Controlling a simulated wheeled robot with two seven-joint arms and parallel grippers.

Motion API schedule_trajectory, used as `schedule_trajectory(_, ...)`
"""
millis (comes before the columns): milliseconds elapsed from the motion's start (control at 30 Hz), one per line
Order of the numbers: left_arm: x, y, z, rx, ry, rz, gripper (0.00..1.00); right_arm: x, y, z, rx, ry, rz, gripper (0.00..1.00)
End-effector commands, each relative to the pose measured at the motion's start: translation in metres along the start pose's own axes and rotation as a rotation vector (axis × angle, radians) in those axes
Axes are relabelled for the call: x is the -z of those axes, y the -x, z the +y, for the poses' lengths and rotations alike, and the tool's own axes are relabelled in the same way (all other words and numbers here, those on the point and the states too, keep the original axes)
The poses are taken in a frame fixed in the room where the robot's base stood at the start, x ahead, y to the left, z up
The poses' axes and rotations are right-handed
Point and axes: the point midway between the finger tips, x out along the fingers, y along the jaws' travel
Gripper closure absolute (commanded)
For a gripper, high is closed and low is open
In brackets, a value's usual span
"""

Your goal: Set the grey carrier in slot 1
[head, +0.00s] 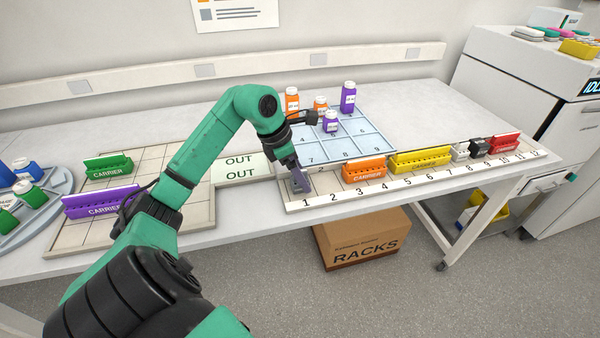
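My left gripper (300,185) points down at the left end of the numbered rail (340,199), just behind the label 1. A small grey shape shows at its fingertips over slot 1. I cannot tell whether this is the grey carrier or only the fingers, nor whether the fingers are open or shut. No other clearly grey carrier stands out, though a small whitish piece (460,152) and a black piece (478,149) sit near slots 7 to 9. My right gripper is out of view.
An orange carrier (364,169), a yellow carrier (420,160) and a red carrier (503,143) occupy the rail. Green (108,167) and purple (101,202) carriers stand on the left tray (190,214). Bottles, including a tall purple one (348,97), stand behind on the blue numbered mat (376,143).

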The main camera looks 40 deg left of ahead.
Motion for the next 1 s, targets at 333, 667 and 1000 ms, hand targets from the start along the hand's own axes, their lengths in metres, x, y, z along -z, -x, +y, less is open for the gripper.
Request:
schedule_trajectory(333, 0.000, 0.032, 0.001, -0.005, -0.001, 0.001, 0.19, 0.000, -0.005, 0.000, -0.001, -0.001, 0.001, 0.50)
schedule_trajectory(667, -0.001, 0.114, 0.001, -0.003, 0.001, 0.001, 0.19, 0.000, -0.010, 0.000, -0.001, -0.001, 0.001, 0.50)
schedule_trajectory(1000, -0.001, 0.122, 0.000, 0.001, 0.001, 0.000, 0.19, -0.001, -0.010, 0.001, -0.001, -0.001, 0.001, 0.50)
